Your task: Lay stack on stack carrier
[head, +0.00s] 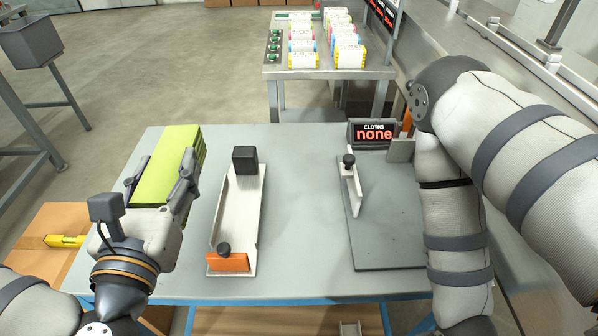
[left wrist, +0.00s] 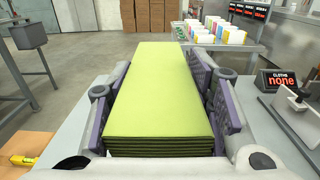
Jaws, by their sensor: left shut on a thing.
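A stack of lime-green folded cloths (head: 166,165) is held at the left of the table. My left gripper (head: 172,185) is shut on it, with its fingers along the stack's two long sides. In the left wrist view the stack (left wrist: 155,90) points away from me, its layered near end facing the camera. The stack carrier appears to be the long white tray (head: 235,205) right of the gripper. It is empty, with an orange plate (head: 228,262) and black knob at its near end and a black block (head: 245,160) at its far end. My right gripper is out of view.
A grey board (head: 388,225) with an upright white plate and black knob (head: 349,160) lies at the right. Behind it a display (head: 371,134) reads "CLOTHS none". A far bench (head: 330,75) holds several colourful packs. A yellow level (head: 66,241) lies on a box at left.

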